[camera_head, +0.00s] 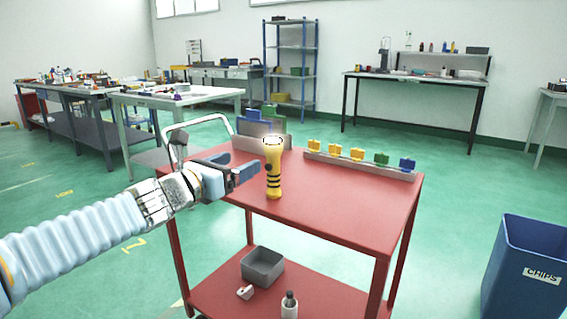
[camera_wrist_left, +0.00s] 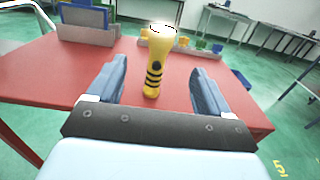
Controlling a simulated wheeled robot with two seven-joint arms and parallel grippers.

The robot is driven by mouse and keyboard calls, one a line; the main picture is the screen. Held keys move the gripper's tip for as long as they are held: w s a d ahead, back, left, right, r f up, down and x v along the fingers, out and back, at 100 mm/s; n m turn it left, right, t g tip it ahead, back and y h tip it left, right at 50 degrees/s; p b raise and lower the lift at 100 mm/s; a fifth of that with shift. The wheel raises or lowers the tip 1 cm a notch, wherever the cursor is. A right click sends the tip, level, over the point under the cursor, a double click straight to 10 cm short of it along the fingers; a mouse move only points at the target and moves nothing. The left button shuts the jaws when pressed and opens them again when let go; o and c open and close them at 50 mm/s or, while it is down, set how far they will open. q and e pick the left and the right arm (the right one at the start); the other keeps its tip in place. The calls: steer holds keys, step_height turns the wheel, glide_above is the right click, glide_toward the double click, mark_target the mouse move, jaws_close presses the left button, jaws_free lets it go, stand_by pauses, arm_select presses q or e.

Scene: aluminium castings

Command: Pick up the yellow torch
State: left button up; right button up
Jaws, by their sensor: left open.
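The yellow torch (camera_head: 273,170) stands upright on the red cart top, its wide head up and black bands on its body. In the left wrist view the torch (camera_wrist_left: 157,62) stands ahead, in line with the gap between the two fingers. My left gripper (camera_head: 250,172) is open and empty, just left of the torch in the head view, with its fingers pointing toward it. In the left wrist view the open left gripper (camera_wrist_left: 158,88) has its fingers on either side of the gap. My right gripper is not in view.
The red cart (camera_head: 340,210) carries a rail of coloured clips (camera_head: 357,163) behind the torch and a grey holder with blue and green panels (camera_head: 262,128). A grey bin (camera_head: 262,267) sits on its lower shelf. A blue chips bin (camera_head: 525,270) stands at right.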

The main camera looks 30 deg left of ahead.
mark_target(267, 150)
arm_select(q)
steer(key=w, duration=0.9)
steer(key=shift+d, duration=0.4)
steer(key=w, duration=0.3)
steer(key=w+p, duration=0.1)
steer(key=shift+w+d, duration=0.25)
steer(key=shift+w, duration=0.05)
steer(key=shift+c, duration=0.2)
jaws_close()
